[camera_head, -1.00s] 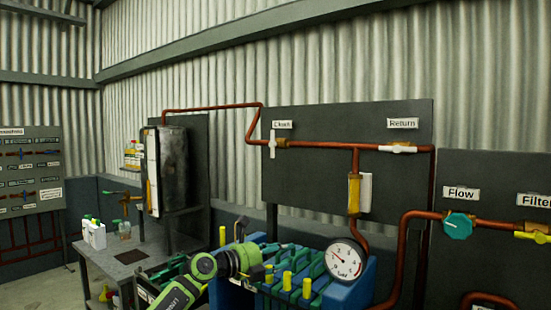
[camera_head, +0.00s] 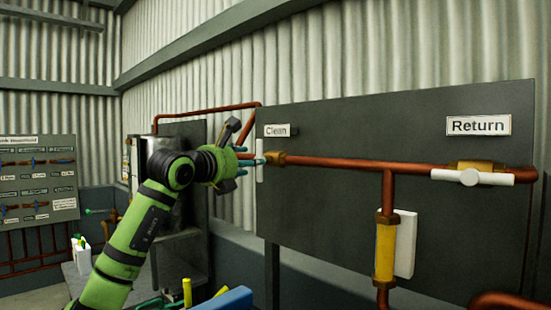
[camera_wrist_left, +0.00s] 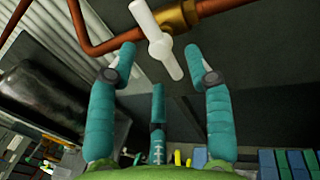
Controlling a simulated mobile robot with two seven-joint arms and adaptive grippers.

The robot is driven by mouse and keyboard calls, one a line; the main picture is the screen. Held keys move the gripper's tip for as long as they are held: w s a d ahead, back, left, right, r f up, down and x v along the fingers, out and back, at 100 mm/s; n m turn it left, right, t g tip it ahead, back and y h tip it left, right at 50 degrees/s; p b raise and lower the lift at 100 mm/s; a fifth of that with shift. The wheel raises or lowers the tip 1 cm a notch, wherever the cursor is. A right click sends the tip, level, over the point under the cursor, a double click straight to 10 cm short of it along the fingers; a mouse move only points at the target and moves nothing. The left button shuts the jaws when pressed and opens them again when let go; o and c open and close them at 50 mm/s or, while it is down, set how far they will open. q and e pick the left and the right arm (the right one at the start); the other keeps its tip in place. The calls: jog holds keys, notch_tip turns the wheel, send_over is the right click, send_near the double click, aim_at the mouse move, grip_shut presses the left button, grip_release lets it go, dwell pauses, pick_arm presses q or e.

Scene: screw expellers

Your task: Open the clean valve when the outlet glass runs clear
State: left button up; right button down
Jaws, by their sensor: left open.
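The clean valve, under the "Clean" label, has a white lever (camera_head: 260,160) standing upright across the copper pipe and a brass body (camera_head: 276,158). In the left wrist view its lever (camera_wrist_left: 158,42) lies just beyond my fingertips. My left gripper (camera_head: 246,164) is open, its teal fingers close to the lever; whether they touch it I cannot tell. The outlet glass (camera_head: 385,250) looks amber yellow, in front of a white plate (camera_head: 405,244). My right gripper is out of view.
The return valve (camera_head: 470,178) at right has its white lever lying along the pipe, under the "Return" label (camera_head: 478,125). A dark panel (camera_head: 330,215) stands behind the pipes. A dark metal tank (camera_head: 180,235) stands left, behind my left arm.

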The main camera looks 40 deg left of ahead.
aim_at(258, 157)
pick_arm(q)
jog(key=w+p, duration=0.1)
jog(key=w, duration=0.1)
jog(key=w+a+p, duration=0.1)
jog(key=w+r+p, duration=0.1)
jog(key=w, duration=0.1)
jog(key=shift+w+a+p, duration=0.15)
jog(key=shift+w+p, duration=0.2)
jog(key=shift+w+f, duration=0.1)
jog(key=shift+w, duration=0.1)
jog(key=shift+s, duration=0.1)
grip_shut()
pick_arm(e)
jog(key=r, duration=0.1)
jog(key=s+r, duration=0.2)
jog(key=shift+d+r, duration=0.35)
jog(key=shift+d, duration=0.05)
